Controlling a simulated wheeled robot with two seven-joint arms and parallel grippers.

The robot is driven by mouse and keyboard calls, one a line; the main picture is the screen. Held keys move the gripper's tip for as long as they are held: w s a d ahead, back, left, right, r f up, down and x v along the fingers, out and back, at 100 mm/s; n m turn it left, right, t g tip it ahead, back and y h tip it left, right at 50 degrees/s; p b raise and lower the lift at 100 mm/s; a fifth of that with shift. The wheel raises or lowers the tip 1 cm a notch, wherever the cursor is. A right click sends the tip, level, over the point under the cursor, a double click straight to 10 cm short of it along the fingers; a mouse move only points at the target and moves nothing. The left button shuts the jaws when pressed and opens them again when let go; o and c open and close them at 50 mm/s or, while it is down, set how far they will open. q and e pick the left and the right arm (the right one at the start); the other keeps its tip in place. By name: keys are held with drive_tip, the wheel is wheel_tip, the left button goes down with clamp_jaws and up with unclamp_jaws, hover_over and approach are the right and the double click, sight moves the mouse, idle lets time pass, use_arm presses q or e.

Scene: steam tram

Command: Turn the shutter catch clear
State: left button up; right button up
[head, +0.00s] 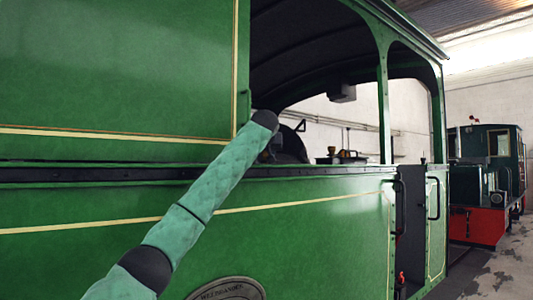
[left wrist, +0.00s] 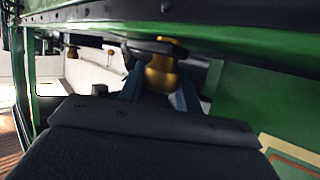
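My left arm reaches up across the green side of the tram, and its end is at the cab's window opening. My left gripper (left wrist: 160,82) shows in the left wrist view, with its two bluish fingers apart. A rounded brass-coloured piece (left wrist: 162,72) is in line between the fingers, under a dark plate. I cannot tell whether the fingers touch it, or whether it is part of the shutter catch. In the head view the fingers are hidden or too dark to make out. I cannot pick out the shutter catch for certain. My right gripper is not in view.
The green tram side (head: 320,240) fills the left and middle. A green post (head: 384,115) divides the cab openings. A dark doorway with handrails is at the right. A second green and red locomotive (head: 485,180) stands farther back, with bare floor (head: 490,275) beside it.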

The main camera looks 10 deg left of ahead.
use_arm(q)
drive_tip(key=shift+f+m+h+b, duration=0.1)
drive_tip(key=shift+m+h+b, duration=0.2)
drive_tip(key=shift+h, duration=0.1)
drive_tip(key=shift+m+h, duration=0.3)
drive_tip(key=o, duration=0.7)
